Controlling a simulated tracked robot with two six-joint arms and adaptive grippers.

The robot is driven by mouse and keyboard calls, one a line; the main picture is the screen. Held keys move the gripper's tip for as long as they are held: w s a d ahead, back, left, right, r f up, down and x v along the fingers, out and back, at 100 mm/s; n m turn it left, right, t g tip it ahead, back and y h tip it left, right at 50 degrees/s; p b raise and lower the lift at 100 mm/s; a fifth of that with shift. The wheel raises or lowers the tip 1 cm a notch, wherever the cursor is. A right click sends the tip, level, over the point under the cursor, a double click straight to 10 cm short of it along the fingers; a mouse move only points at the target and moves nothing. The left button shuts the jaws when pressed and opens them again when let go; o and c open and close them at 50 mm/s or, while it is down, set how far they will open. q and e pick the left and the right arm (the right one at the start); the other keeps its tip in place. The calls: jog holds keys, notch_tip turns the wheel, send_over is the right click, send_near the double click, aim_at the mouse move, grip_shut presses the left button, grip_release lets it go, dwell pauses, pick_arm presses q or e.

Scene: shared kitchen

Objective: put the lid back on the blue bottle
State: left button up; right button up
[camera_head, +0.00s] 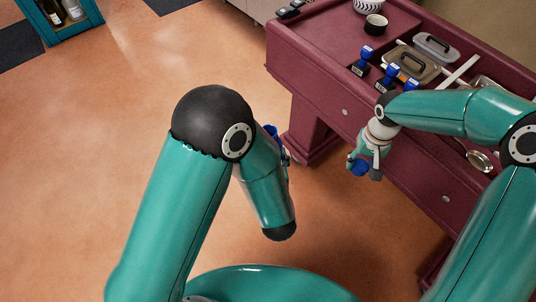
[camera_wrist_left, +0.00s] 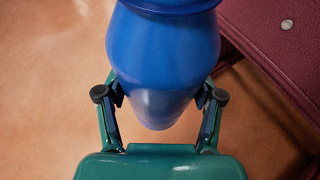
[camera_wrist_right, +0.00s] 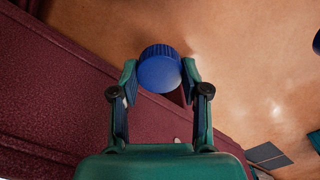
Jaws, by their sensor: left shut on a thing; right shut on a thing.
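My left gripper (camera_wrist_left: 160,97) is shut on the blue bottle (camera_wrist_left: 160,50), with a finger on each side of its body. In the head view only a little of the bottle (camera_head: 271,131) shows behind my left forearm, and the left fingers are mostly hidden. My right gripper (camera_wrist_right: 160,76) is shut on the blue lid (camera_wrist_right: 159,68), a round ribbed cap held between the fingertips. In the head view the right gripper (camera_head: 364,165) hangs in front of the table's side, with the lid (camera_head: 360,168) at its tip. Bottle and lid are apart.
A dark red table (camera_head: 330,50) stands at the back right. A teal shelf (camera_head: 65,25) with bottles stands at the far left. The floor between is clear.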

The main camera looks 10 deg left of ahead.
jog(key=shift+s+d+m, duration=0.15)
jog(key=shift+s+m, duration=0.25)
jog(key=shift+s+d+r+m, duration=0.15)
jog(key=shift+s+r+m, duration=0.1)
jog(key=shift+m, duration=0.35)
jog(key=r+m, duration=0.1)
jog(key=w+r+m, duration=0.1)
jog(key=r+m, duration=0.2)
jog(key=shift+w+a+r+m, duration=0.2)
jog(key=shift+w+a+m, duration=0.05)
jog(key=shift+a+m, duration=0.1)
jog(key=a+r, duration=0.7)
jog(key=a, duration=0.5)
jog(key=s+a+r, duration=0.1)
jog(key=a+r, duration=0.7)
jog(key=a, duration=0.4)
jog(key=shift+a+r, duration=0.3)
jog(key=shift+f, duration=0.1)
jog(key=shift+f, duration=1.95)
